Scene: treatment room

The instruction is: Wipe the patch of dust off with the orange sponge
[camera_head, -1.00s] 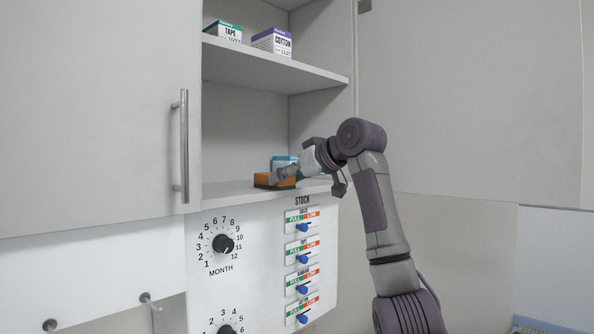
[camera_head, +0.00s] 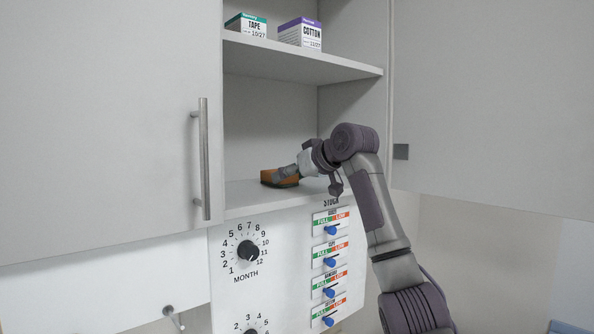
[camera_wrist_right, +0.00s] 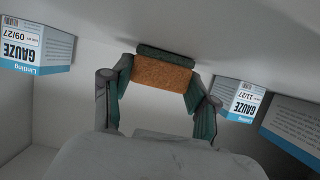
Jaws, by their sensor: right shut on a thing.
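My left gripper is not in view.
In the wrist view, gauze boxes stand on the left (camera_wrist_right: 36,46) and right (camera_wrist_right: 243,101), with another blue box (camera_wrist_right: 292,130) beyond. A tape box (camera_head: 246,26) and cotton box (camera_head: 300,33) stand on the upper shelf (camera_head: 300,60). An opened door's handle (camera_head: 204,160) is at left.

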